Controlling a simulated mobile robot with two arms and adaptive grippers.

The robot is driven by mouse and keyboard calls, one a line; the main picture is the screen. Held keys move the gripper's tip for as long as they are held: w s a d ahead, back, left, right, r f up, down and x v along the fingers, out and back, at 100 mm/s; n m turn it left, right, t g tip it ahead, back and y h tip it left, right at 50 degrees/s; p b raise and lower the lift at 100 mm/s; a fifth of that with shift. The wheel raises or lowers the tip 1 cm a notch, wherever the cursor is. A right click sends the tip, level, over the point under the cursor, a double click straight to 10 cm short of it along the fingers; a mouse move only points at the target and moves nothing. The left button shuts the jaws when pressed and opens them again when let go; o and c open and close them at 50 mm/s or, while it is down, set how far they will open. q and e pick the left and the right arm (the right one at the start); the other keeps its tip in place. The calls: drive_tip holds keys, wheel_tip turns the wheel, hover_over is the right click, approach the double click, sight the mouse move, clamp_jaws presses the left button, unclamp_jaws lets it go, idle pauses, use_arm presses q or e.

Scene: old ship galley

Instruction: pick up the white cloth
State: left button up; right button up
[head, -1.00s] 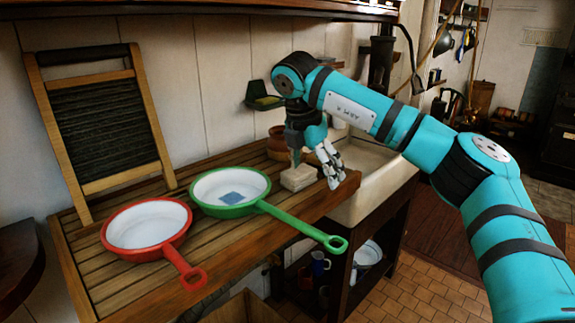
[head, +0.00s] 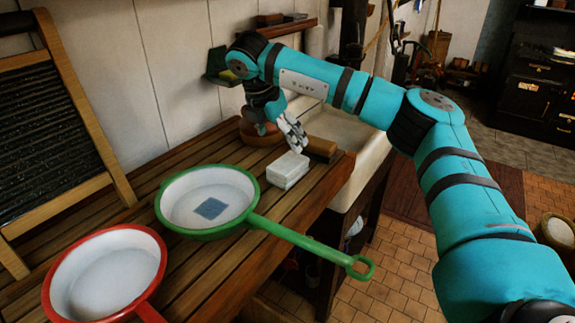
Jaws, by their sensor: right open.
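The white cloth (head: 287,170) looks like a small, thick folded block. It lies on the slatted wooden counter (head: 237,279), right of the green pan. My right gripper (head: 296,146) is open and empty, with its fingers pointing down just above and behind the cloth. I see no clear contact between them. My left gripper is not in view.
A green pan (head: 175,233) with a blue-grey square inside and a red pan (head: 49,287) stand left of the cloth. A brown block (head: 321,148) and a brown pot (head: 262,137) are close behind. A washboard (head: 40,130) leans at left; a sink (head: 358,165) adjoins at right.

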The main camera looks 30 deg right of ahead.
sight(289, 162)
drive_tip(key=x, duration=0.3)
drive_tip(key=shift+w+d+f+p, duration=0.15)
drive_tip(key=shift+f+p, duration=0.1)
drive_tip(key=shift+p, duration=0.15)
drive_tip(key=shift+x, duration=1.1)
drive_tip(key=shift+f+p, duration=0.3)
drive_tip(key=shift+p, duration=0.3)
drive_tip(key=x, duration=0.1)
drive_tip(key=p+x, duration=0.1)
drive_tip(key=x, duration=0.1)
drive_tip(key=shift+s+f+p, duration=0.3)
drive_tip(key=shift+f, duration=0.1)
drive_tip(key=shift+d+f, duration=0.15)
drive_tip(key=shift+f, duration=0.3)
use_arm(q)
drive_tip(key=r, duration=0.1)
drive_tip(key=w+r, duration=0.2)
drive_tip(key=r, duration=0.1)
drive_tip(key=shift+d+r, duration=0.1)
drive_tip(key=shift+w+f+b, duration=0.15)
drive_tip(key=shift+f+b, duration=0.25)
use_arm(e)
drive_tip(key=shift+f, duration=0.2)
